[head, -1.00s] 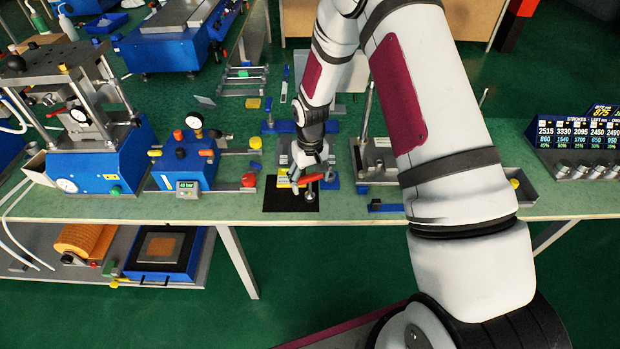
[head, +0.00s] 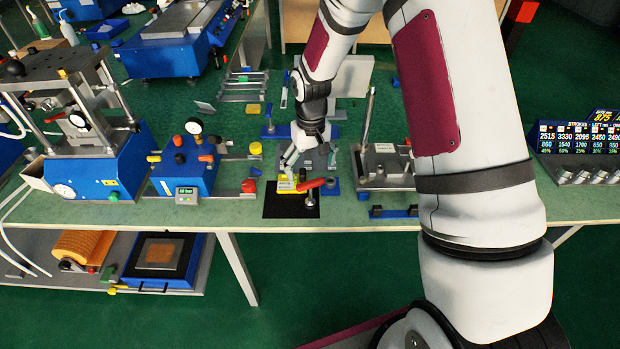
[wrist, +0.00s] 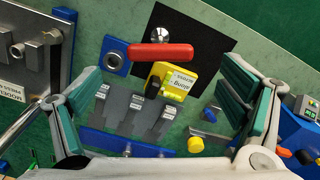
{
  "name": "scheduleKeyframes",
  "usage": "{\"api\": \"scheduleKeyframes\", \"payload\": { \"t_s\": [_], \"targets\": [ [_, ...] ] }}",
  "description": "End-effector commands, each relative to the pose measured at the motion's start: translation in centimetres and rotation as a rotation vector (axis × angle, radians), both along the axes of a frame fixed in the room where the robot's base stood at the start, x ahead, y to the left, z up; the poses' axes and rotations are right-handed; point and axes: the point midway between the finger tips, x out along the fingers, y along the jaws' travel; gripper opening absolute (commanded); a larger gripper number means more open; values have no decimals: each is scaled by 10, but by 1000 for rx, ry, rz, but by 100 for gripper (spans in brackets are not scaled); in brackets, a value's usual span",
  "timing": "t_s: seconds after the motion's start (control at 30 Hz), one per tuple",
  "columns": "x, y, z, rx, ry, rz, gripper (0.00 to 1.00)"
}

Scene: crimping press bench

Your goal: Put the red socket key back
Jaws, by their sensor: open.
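The red socket key (head: 311,184) shows as a red bar by the yellow block (head: 287,184) at the black mat. In the wrist view the red key (wrist: 162,53) lies crosswise beside the yellow block (wrist: 184,82), with a silver round piece (wrist: 158,36) just beyond it. I cannot tell whether that piece belongs to the key. My gripper (head: 308,160) is open and empty behind the key; in the wrist view its fingers (wrist: 158,92) stand wide apart, with the key between and beyond them. A blue block with a round metal socket (wrist: 115,58) is left of the key.
The black mat (head: 277,207) lies at the bench's front edge. A grey stepped fixture (wrist: 139,119) stands near the fingers. A blue pump unit (head: 184,172) is to the left, a metal fixture (head: 384,172) to the right. A yellow knob (wrist: 195,145) is near the right finger.

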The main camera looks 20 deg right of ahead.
Motion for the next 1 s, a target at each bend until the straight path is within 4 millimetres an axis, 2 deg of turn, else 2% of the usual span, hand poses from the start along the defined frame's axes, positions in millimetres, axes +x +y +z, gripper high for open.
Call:
{"api": "scheduleKeyframes", "payload": {
  "t_s": [0.13,0.37,0.47,0.57,0.8,1.0],
  "targets": [
    [1,0,25,0,-2,-2,90],
    [-1,0,46,-1,-3,0,90],
    [-5,-1,64,-6,-20,0,90],
    [-15,-2,98,-18,-54,-3,90],
    [-64,-4,190,-42,-154,-18,90],
    [-119,-5,247,-46,-240,-37,90]
  ]
}}
